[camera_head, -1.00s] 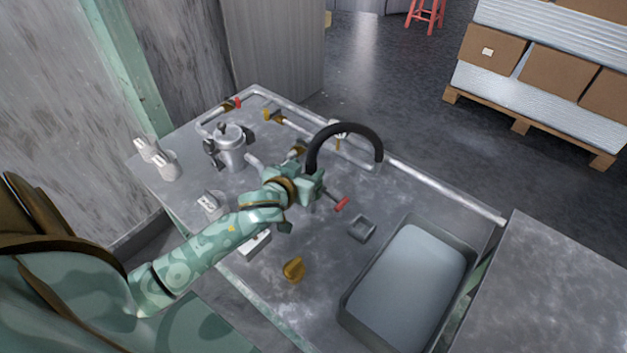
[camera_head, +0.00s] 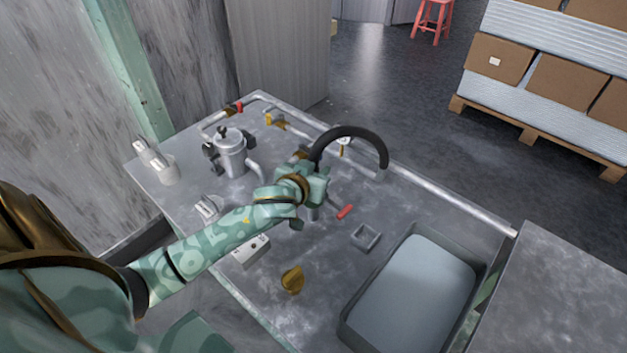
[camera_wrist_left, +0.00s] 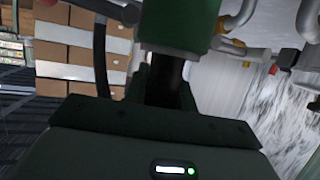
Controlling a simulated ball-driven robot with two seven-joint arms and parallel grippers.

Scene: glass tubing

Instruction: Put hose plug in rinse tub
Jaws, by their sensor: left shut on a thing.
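The rinse tub (camera_head: 353,318) is a grey rectangular basin with pale blue-grey contents at the front right of the metal bench. My left gripper (camera_head: 315,190) is beyond and left of it, at the near end of a black curved hose (camera_head: 352,131). In the left wrist view, my left gripper (camera_wrist_left: 166,85) is shut on a dark round piece (camera_wrist_left: 165,75). I cannot tell whether this is the hose plug, as the fingers and wrist cover most of it. The hose also shows in the left wrist view (camera_wrist_left: 102,65). My right gripper is out of view.
A red-handled valve (camera_head: 345,211) and a small square grey dish (camera_head: 365,236) lie between gripper and tub. A brass piece (camera_head: 291,280) and a white box (camera_head: 251,250) are nearer. A metal pot (camera_head: 230,155) stands left. Pipe (camera_head: 440,195) edges the bench.

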